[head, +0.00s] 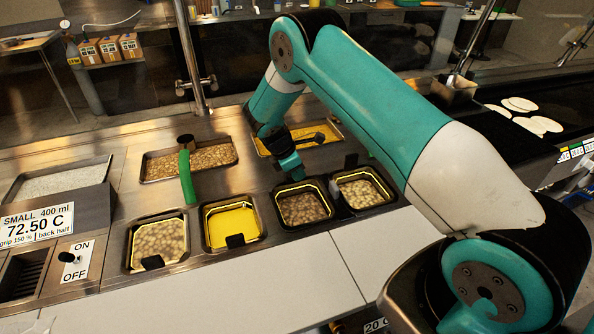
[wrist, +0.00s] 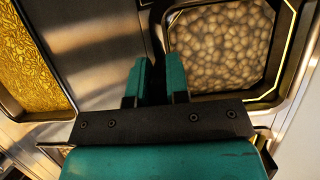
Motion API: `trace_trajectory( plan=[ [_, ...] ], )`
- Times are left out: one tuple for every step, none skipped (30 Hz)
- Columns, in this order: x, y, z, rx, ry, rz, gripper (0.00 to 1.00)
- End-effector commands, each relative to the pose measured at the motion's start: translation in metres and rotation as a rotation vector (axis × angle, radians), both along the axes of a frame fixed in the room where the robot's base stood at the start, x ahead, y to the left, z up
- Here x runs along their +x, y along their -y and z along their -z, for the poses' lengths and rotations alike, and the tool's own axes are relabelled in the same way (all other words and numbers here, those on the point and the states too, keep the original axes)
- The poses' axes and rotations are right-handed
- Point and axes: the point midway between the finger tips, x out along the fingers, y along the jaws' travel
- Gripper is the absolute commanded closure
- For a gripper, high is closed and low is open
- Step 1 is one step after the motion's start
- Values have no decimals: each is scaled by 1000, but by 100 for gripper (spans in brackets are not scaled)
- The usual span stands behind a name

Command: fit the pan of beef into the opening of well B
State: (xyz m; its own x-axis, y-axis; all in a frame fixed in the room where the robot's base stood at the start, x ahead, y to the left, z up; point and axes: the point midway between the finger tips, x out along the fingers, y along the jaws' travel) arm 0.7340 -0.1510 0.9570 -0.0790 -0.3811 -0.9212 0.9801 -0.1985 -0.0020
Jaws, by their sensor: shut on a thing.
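The pan of beef (head: 305,207), dark-rimmed with brown lumpy contents, is in the front row, third from the left. It lies in or just over a yellow-edged opening; whether its rim is flush I cannot tell. My gripper (head: 292,170) is at its back edge. In the wrist view, my gripper (wrist: 157,78) is shut on a dark part at the pan's edge, probably its handle, with the lumpy contents (wrist: 218,48) to the right. The fingers partly hide the grip. No letter for well B is readable.
A pan of pale lumps (head: 362,190) is close on the right, a yellow-filled pan (head: 231,224) on the left, and another pale pan (head: 158,241) beyond it. A yellow-grain pan (head: 310,136) is behind. A green handle (head: 187,178) stands up at the left. The white front counter (head: 290,275) is clear.

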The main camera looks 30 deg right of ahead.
Motion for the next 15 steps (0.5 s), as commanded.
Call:
trace_trajectory(
  plan=[
    [0, 0, 2, 0, 0, 0, 100],
    [0, 0, 2, 0, 1, 0, 100],
    [0, 0, 3, 0, 1, 0, 100],
    [0, 0, 4, 0, 1, 0, 100],
    [0, 0, 4, 0, 1, 0, 82],
    [0, 0, 3, 0, 1, 0, 73],
    [0, 0, 3, 0, 1, 0, 66],
    [0, 0, 3, 0, 1, 0, 59],
    [0, 0, 3, 0, 1, 0, 54],
    [0, 0, 3, 0, 1, 0, 54],
    [0, 0, 3, 0, 1, 0, 54],
    [0, 0, 3, 0, 1, 0, 54],
    [0, 0, 3, 0, 1, 0, 54],
    [0, 0, 3, 0, 1, 0, 54],
    [0, 0, 4, 0, 0, 0, 54]
  ],
)
